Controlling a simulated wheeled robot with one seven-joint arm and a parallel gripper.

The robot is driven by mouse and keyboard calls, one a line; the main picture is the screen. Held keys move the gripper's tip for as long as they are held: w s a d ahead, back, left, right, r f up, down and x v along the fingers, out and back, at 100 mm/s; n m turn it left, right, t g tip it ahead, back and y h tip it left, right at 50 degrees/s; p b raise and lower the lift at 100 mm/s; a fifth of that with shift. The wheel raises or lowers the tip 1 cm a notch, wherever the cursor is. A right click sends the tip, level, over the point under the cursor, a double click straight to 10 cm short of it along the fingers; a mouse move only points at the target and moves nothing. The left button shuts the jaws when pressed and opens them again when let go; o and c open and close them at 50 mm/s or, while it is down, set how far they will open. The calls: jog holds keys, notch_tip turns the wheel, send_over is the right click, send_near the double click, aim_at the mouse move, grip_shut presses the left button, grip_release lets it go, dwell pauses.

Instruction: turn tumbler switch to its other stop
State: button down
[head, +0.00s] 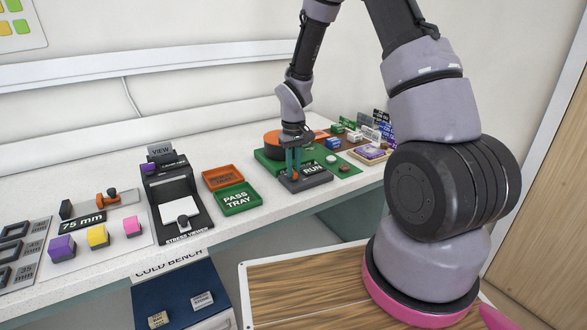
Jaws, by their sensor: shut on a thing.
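The tumbler switch (295,177) shows as a small orange-brown piece on a dark box marked RUN (318,178), on the white bench. My gripper (293,170) points down over the left part of this box, with its teal fingers shut on the switch. The fingers hide most of the switch, so I cannot tell which stop it is at.
A green board (268,159) with an orange round thing (273,138) lies behind the box. To the left are a green PASS TRAY (236,198), an orange tray (222,177) and the black stress viewer (178,205). Small labelled blocks (353,136) stand to the right.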

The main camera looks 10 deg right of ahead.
jog(key=shift+n, duration=0.6)
jog(key=c, duration=0.8)
grip_release()
notch_tip(320, 180, up, 11)
jog(key=shift+f, duration=0.1)
notch_tip(320, 180, up, 17)
jog(key=m+t, duration=0.3)
jog(key=m, duration=0.1)
send_over(294, 171)
jog(key=s+d, duration=0.4)
jog(key=s, duration=0.5)
jog(key=s+r+m+t, duration=0.1)
jog(key=s+r, duration=0.1)
jog(key=s, duration=0.2)
jog(key=s+d+r+m+t+y, duration=0.1)
jog(key=s+r, duration=0.2)
jog(key=s, duration=0.2)
jog(key=s+r+m+t+y, duration=0.1)
jog(key=s+r+m+t, duration=0.1)
jog(key=s+r, duration=0.1)
jog(key=shift+s+d+r, duration=0.1)
jog(key=shift+s+d, duration=0.1)
jog(key=shift+s, duration=0.25)
jog(key=shift+s+d+r, duration=0.1)
jog(key=shift+s+d, duration=0.05)
jog(key=shift+s, duration=0.3)
